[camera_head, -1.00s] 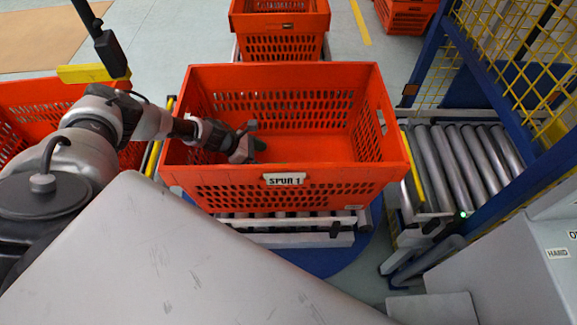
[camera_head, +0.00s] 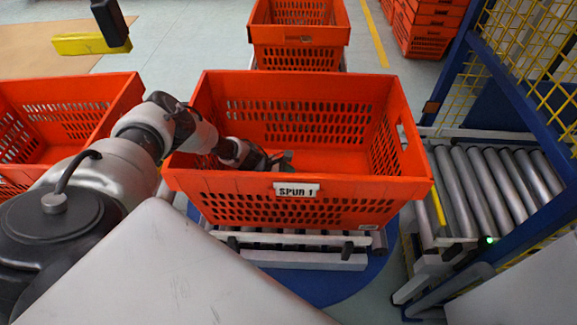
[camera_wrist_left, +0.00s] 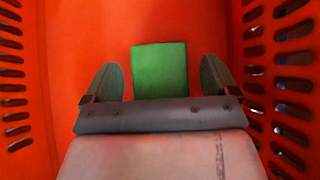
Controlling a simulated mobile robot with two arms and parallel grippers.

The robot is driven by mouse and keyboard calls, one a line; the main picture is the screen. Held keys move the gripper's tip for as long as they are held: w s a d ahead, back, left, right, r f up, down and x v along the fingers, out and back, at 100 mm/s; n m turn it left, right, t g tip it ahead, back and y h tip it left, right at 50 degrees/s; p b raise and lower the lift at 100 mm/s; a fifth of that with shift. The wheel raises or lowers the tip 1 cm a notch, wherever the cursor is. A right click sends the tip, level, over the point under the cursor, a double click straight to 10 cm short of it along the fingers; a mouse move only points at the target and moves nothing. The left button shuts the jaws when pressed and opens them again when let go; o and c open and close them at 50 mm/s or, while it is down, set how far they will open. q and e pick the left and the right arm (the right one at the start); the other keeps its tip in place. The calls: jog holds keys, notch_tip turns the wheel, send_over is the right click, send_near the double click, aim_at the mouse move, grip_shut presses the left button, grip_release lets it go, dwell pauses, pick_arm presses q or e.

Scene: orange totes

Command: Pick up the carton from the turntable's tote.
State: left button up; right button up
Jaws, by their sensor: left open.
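The orange tote labelled SPUR 1 (camera_head: 385,190) stands on the blue round turntable (camera_head: 318,288). My left arm reaches over its left side, and my left gripper (camera_head: 282,160) is inside, low and partly hidden by the front wall. In the left wrist view a green carton (camera_wrist_left: 160,66) lies on the tote's orange floor. My left gripper (camera_wrist_left: 160,84) is open there, one finger on each side of the carton, with gaps on both sides. The carton's lower part is hidden behind the gripper's palm. In the head view the carton is hidden. My right gripper is not in view.
Another orange tote (camera_head: 75,92) stands close on the left, and one more (camera_head: 300,35) stands behind. A roller conveyor (camera_head: 480,190) and a blue post with yellow mesh (camera_head: 530,60) stand on the right. The tote's perforated side walls flank the gripper closely.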

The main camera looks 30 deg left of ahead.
pick_arm(q)
jog(key=shift+w, duration=0.1)
jog(key=c, duration=1.2)
jog(key=shift+r, duration=0.1)
